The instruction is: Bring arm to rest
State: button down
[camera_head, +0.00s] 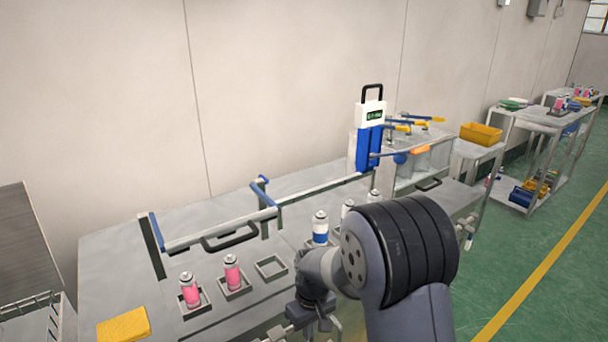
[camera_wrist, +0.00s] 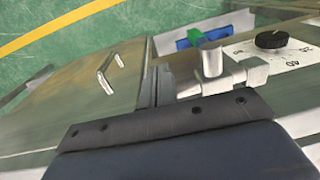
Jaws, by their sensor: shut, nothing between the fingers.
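My arm (camera_head: 395,255) reaches in from the bottom right of the head view, bent low over the front edge of the grey workbench (camera_head: 110,265). Its wrist (camera_head: 318,270) hides part of the bench front. In the wrist view my gripper (camera_wrist: 163,85) points past a metal cabinet front, its dark body across the bottom. The fingers are shut and empty. Beyond them is a silver post and block (camera_wrist: 212,62), beside a white dial plate with a black knob (camera_wrist: 271,39). I cannot tell whether the gripper touches anything.
Two pink cans (camera_head: 190,291) (camera_head: 232,272) stand in square holders, beside an empty holder (camera_head: 271,267). A blue-and-white can (camera_head: 320,229) and other cans stand near my arm. A yellow cloth (camera_head: 123,326) lies front left. Green floor (camera_head: 535,250) is open at right.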

jog(key=y, duration=0.1)
jog(key=f+g+y+b, duration=0.2)
jog(key=shift+w+d+f, duration=0.25)
jog(key=shift+d, duration=0.15)
jog(key=shift+s, duration=0.1)
